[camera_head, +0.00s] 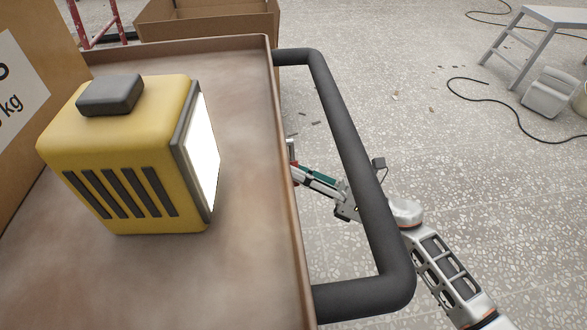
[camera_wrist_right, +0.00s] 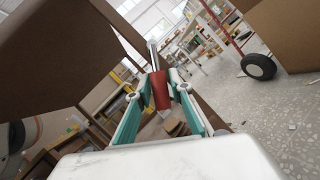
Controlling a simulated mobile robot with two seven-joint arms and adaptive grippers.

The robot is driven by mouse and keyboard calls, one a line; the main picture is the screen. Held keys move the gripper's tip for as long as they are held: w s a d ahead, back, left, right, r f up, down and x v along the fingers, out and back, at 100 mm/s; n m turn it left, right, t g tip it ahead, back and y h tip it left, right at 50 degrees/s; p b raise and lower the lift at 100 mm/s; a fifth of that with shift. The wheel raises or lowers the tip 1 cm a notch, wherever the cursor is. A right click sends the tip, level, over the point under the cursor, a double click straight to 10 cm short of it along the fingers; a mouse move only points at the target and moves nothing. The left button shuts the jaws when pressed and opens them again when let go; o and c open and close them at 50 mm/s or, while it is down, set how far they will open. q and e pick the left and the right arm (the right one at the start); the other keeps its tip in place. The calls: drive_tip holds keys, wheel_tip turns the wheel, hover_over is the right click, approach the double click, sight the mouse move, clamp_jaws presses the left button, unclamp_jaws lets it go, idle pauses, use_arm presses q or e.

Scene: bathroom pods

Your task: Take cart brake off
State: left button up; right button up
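The cart (camera_head: 255,250) has a brown rimmed top and a thick dark push handle (camera_head: 350,150) on its right side. My right gripper (camera_head: 296,176) reaches under this handle to the cart's side, and its tip is partly hidden by the cart's rim. In the right wrist view a red brake lever (camera_wrist_right: 160,92) on a metal stem stands between the teal fingers of my right gripper (camera_wrist_right: 160,84). The fingertips close in on both sides of the red part and appear to touch it. My left gripper is not in view.
A yellow lamp (camera_head: 120,160) and a cardboard box (camera_head: 35,90) stand on the cart. Another open box (camera_head: 207,22) lies behind it. A step stool (camera_head: 530,40), a grey-white container (camera_head: 548,92) and a black cable (camera_head: 490,110) are on the floor at right.

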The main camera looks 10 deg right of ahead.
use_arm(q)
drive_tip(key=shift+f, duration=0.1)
use_arm(e)
drive_tip(key=shift+o, duration=0.3)
drive_tip(key=shift+s+d+f, duration=0.1)
drive_tip(key=v, duration=1.1)
drive_tip(key=shift+d, duration=0.35)
drive_tip(key=shift+s, duration=0.15)
drive_tip(key=shift+c, duration=0.3)
